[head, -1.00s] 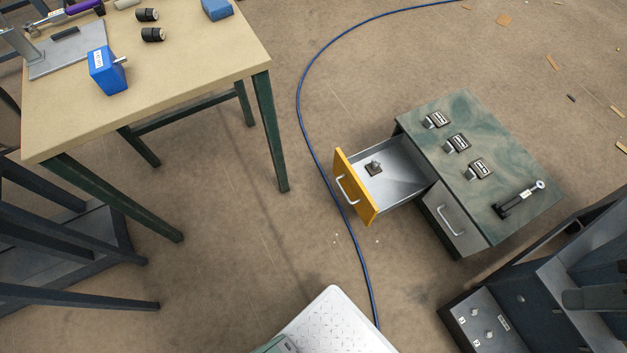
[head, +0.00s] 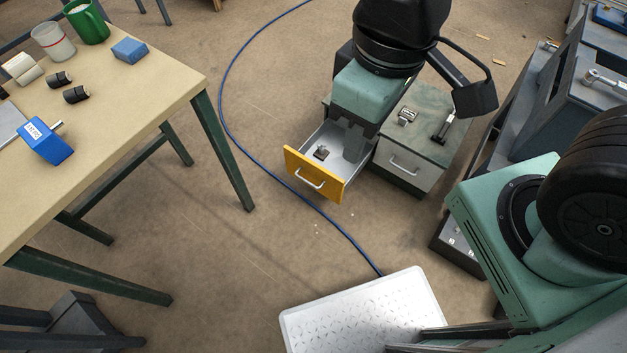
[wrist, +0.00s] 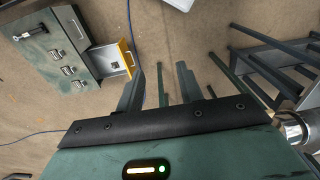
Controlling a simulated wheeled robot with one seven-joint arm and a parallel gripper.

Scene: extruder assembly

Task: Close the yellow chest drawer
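The yellow-fronted drawer (head: 315,177) stands pulled out of a low green-topped chest (head: 428,122), its silver handle facing the lower left. A small dark part (head: 321,152) lies inside the drawer. In the wrist view the yellow front (wrist: 127,58) shows at the upper left, and the chest (wrist: 50,45) beside it. My gripper (head: 353,148) appears over the drawer's rear and the chest edge in the head view, hiding part of both; its height above them cannot be judged. In the wrist view my gripper (wrist: 160,72) has its fingers apart with nothing between them.
A grey drawer (head: 405,165) in the chest is shut. A blue cable (head: 232,125) crosses the floor in front of the yellow drawer. A wooden-topped table (head: 150,90) stands at left, and grey equipment (head: 550,90) at right.

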